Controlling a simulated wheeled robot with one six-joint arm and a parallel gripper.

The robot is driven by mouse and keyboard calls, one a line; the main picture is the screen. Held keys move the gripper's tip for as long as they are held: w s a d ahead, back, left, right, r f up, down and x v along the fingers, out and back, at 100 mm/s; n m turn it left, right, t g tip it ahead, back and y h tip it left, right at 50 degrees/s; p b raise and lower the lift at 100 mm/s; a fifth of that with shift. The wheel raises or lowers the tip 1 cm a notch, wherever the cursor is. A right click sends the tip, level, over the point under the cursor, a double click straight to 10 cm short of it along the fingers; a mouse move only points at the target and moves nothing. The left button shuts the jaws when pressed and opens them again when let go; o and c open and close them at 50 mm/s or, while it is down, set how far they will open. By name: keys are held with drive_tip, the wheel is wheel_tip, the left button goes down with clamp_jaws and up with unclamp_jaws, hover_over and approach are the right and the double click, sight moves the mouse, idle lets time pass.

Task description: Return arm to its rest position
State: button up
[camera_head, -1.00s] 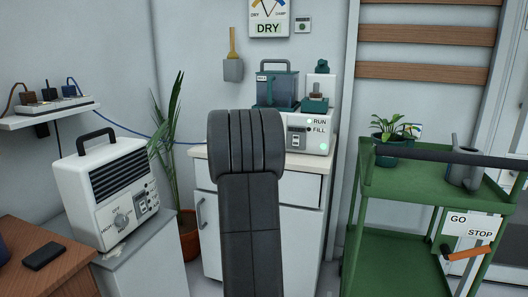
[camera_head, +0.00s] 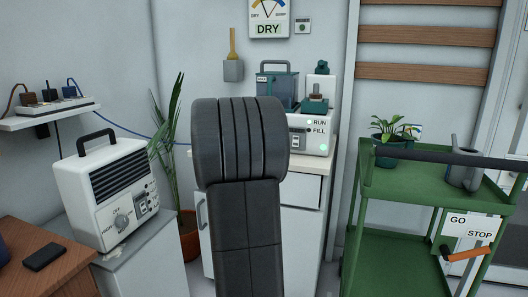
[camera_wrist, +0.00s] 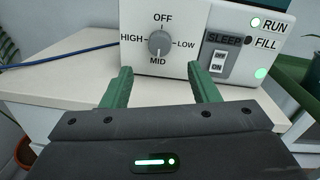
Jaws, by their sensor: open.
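My arm (camera_head: 240,150) stands raised in the middle of the head view, and its dark link hides part of the white cabinet and machine behind it. My gripper (camera_wrist: 158,78) shows in the wrist view with two green fingers spread apart and nothing between them. The fingers point at the front of a white machine (camera_wrist: 135,68) with a grey dial (camera_wrist: 160,43) and a SLEEP switch (camera_wrist: 219,62). I cannot tell whether the fingertips touch it. In the head view, the gripper is hidden behind my arm.
The cabinet (camera_head: 307,215) carries the white machine and a teal tank (camera_head: 277,88). A green cart (camera_head: 385,185) with a potted plant (camera_head: 392,150) stands right. A white heater (camera_head: 112,190) and a tall potted palm (camera_head: 172,170) stand left.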

drive_tip(key=x, duration=0.9)
drive_tip(key=shift+w+d, duration=0.1)
drive_tip(key=shift+w, duration=0.15)
drive_tip(key=shift+s+r+n, duration=0.1)
drive_tip(key=shift+s+n, duration=0.1)
drive_tip(key=shift+n, duration=0.5)
drive_tip(key=n+p, duration=0.1)
drive_tip(key=n, duration=0.2)
drive_tip(key=n+p, duration=0.2)
drive_tip(key=n, duration=0.1)
drive_tip(key=shift+r+p, duration=0.2)
drive_tip(key=shift+p, duration=0.15)
drive_tip(key=n+p, duration=0.5)
drive_tip(key=n, duration=0.1)
drive_tip(key=shift+a+g, duration=0.2)
drive_tip(key=shift+g, duration=0.2)
drive_tip(key=n+p, duration=0.2)
drive_tip(key=n, duration=0.1)
drive_tip(key=n+p, duration=0.1)
drive_tip(key=shift+f+h, duration=0.3)
drive_tip(key=shift+h, duration=0.1)
